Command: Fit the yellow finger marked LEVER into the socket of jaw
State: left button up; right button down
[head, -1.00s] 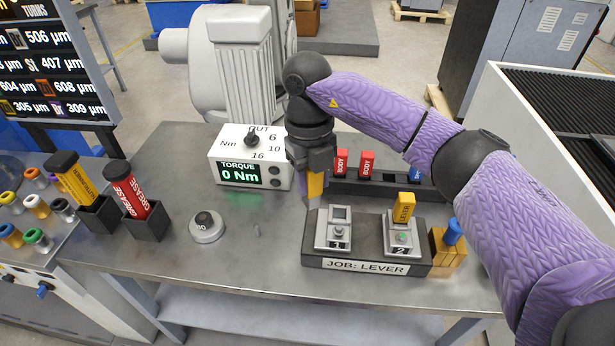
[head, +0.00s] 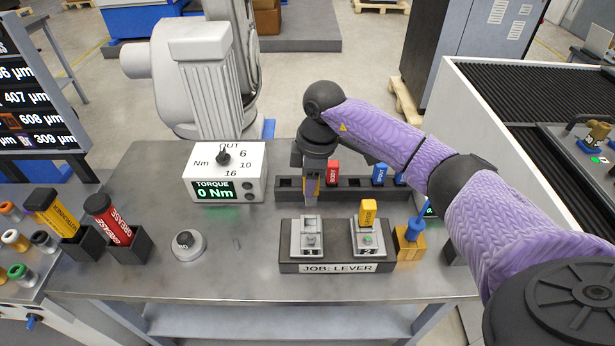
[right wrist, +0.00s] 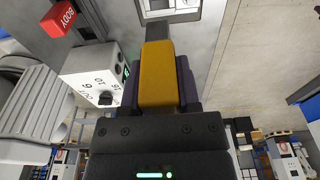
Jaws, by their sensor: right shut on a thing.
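My right gripper (head: 311,190) is shut on a yellow finger (right wrist: 162,75) with a grey end. The finger points down over the back of jaw 1 (head: 307,238), whose socket looks empty. Whether its tip touches the jaw I cannot tell. In the right wrist view, a pale part of the jaw (right wrist: 168,7) shows at the top, past the finger's grey end. Jaw 2 (head: 367,240) holds an upright yellow finger (head: 368,212) and shows a green light. The base plate (head: 336,268) reads JOB: LEVER. My left gripper is out of view.
A dark rack (head: 350,190) behind the jaws holds a red BODY block (head: 333,172) and blue blocks (head: 379,174). A torque box (head: 229,174) stands left, a wooden holder (head: 408,245) with a blue-handled tool right. The front left of the bench is mostly clear.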

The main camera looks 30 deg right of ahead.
aim_at(310, 200)
jog(key=shift+r, duration=0.1)
jog(key=shift+f, duration=0.3)
notch_tip(310, 200, down, 6)
jog(key=b, duration=0.3)
jog(key=shift+r, duration=0.25)
jog(key=shift+r, duration=0.1)
jog(key=shift+p, duration=0.35)
